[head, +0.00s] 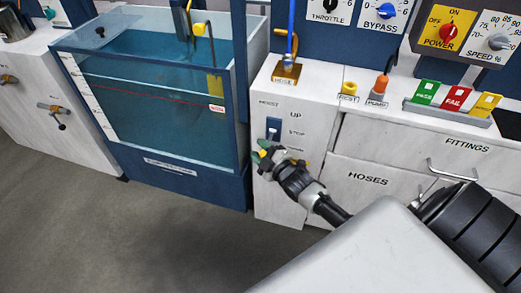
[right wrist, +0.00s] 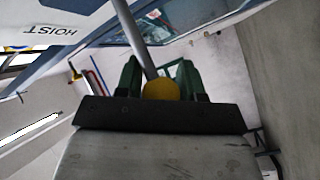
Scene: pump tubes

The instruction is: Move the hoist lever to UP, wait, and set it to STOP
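The hoist panel (head: 258,190) is a white cabinet front with HOIST, UP and STOP lettering. A lower label is partly covered by my gripper. A dark blue lever plate (head: 273,127) shows beside the labels. My right gripper (head: 263,153) is at the bottom of this plate, below the STOP label. In the right wrist view, the hoist lever is a grey rod (right wrist: 135,38) with a yellow knob (right wrist: 160,89). The knob sits between the green fingers (right wrist: 160,78) and fills the gap. In the head view the gripper hides most of the lever. My left gripper is not in view.
A water tank (head: 150,165) stands left of the panel. A brass hook fitting (head: 287,72) sits on the counter above. Green, red and yellow tags (head: 453,97) lie in a rack at right. Drawers (head: 365,181) with a handle are right of the panel. The floor (head: 130,235) is clear.

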